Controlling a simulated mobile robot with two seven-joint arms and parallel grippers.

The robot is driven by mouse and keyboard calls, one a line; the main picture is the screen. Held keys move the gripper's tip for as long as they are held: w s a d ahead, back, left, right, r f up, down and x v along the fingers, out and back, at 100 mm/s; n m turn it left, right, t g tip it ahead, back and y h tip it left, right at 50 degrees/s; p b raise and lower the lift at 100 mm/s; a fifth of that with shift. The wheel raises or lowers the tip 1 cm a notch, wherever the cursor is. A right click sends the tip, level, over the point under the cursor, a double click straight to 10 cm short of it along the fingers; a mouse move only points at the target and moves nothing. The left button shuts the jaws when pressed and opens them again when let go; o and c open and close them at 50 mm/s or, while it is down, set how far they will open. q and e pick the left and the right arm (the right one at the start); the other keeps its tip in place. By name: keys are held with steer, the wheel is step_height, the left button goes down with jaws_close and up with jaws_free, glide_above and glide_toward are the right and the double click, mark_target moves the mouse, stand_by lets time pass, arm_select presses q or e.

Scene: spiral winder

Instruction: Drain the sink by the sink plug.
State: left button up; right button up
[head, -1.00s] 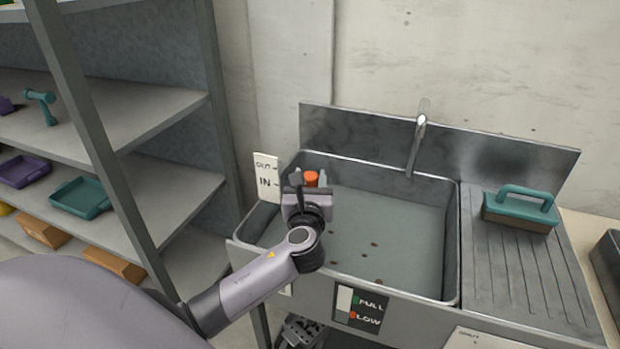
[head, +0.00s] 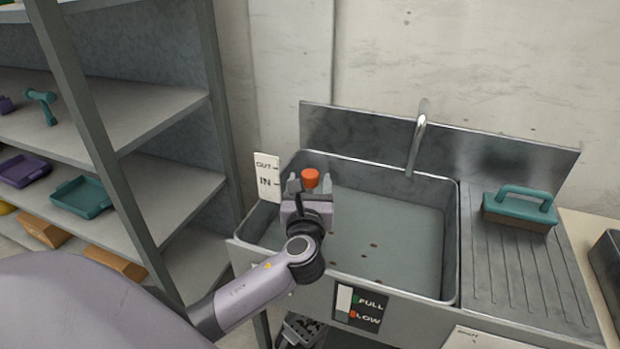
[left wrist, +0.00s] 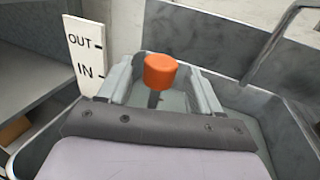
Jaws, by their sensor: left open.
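The sink plug shows as an orange knob (head: 310,178) on a dark stem at the sink's left back part. In the left wrist view the orange knob (left wrist: 160,72) stands upright between my open fingers, with its top above them. My left gripper (head: 309,184) is open, with one finger on each side of the knob; I cannot tell whether either touches it. The grey metal sink (head: 395,225) holds greyish water with several small brown bits. A white OUT/IN sign (head: 267,178) stands at its left back edge. My right gripper is not in view.
A curved tap (head: 417,140) rises behind the sink. A teal-handled brush (head: 520,208) lies on the ribbed drainboard at right. A FULL/LOW panel (head: 358,307) is on the sink's front. A grey shelf rack (head: 160,200) stands close at left.

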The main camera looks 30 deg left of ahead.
arm_select(q)
steer(key=shift+v, duration=2.35)
stand_by(5.7)
